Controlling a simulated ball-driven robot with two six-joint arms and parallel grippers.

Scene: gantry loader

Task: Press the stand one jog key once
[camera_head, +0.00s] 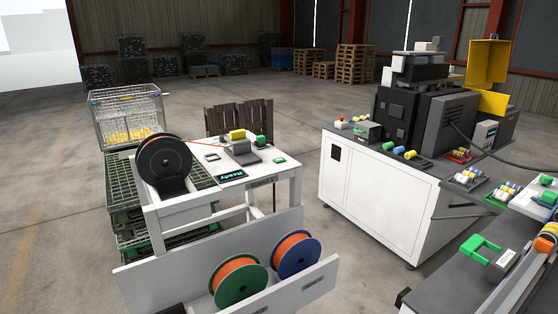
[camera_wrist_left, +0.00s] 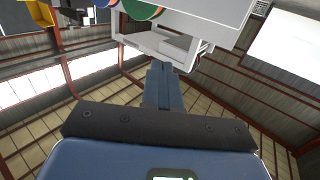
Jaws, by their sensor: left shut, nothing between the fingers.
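Stand one is a white table (camera_head: 283,174) left of the middle in the head view, with a "Stand 1" label on its front edge. A dark display (camera_head: 230,175) reading "Ready" lies on its top. A small flat green key (camera_head: 279,160) is near the right edge of the top; I cannot read whether it is the jog key. A black reel with orange strand (camera_head: 165,161) stands at its left end. My left gripper (camera_wrist_left: 161,68) is shut and empty in the left wrist view, pointing toward a white frame. My right gripper is in neither view.
A white rack (camera_head: 180,266) with a green-rimmed spool (camera_head: 240,282) and a blue-rimmed spool (camera_head: 295,255) stands in front of the stand. A white machine cabinet (camera_head: 370,190) is to the right, with open floor between. A wire cage (camera_head: 129,118) is behind left.

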